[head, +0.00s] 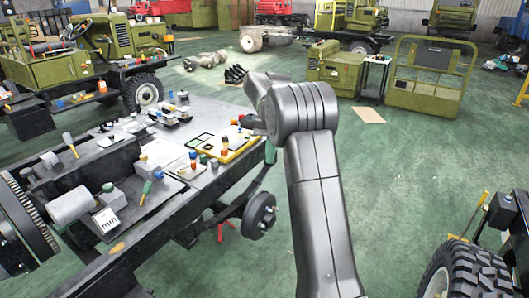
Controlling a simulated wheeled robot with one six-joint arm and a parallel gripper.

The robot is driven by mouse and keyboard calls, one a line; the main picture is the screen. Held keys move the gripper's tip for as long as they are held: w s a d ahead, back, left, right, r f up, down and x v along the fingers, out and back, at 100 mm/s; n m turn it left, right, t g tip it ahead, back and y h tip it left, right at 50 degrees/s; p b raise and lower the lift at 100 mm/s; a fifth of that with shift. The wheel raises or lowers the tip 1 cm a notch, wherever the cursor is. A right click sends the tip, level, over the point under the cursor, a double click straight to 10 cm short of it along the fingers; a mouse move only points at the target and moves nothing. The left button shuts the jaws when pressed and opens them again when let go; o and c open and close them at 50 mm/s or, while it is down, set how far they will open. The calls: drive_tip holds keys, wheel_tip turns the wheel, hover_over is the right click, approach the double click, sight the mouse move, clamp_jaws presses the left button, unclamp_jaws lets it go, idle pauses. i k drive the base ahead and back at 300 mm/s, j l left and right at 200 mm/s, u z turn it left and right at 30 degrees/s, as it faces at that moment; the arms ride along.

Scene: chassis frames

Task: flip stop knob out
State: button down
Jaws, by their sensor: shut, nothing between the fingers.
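My arm rises from the lower right of the head view and bends over to the left at its top. A small dark part of my gripper (251,122) shows past the arm, over the right edge of the workbench on the chassis frame. The arm hides most of it, and it appears shut and empty. Several small coloured knobs and fittings stand on the bench. A yellow-edged tray (240,150) lies just left of and below my gripper. An orange-and-white knob (224,146) stands at this tray. I cannot tell which piece is the stop knob.
A grey cylinder (70,205) lies at the near left. A wheel hub (259,214) juts out below the bench. A tyre (465,270) stands at lower right. Green floor (400,170) is open to the right.

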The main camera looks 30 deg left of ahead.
sight(57, 165)
drive_tip(key=j+u, duration=0.1)
drive_tip(key=u, duration=0.85)
drive_tip(key=i+j+u, duration=0.3)
drive_tip(key=i+u, duration=0.2)
drive_tip(key=i+j+u, duration=0.15)
drive_tip(key=i+u, duration=0.8)
drive_tip(key=i+l, duration=0.15)
drive_tip(key=i, duration=0.35)
drive_tip(key=i+l, duration=0.2)
drive_tip(key=i, duration=0.25)
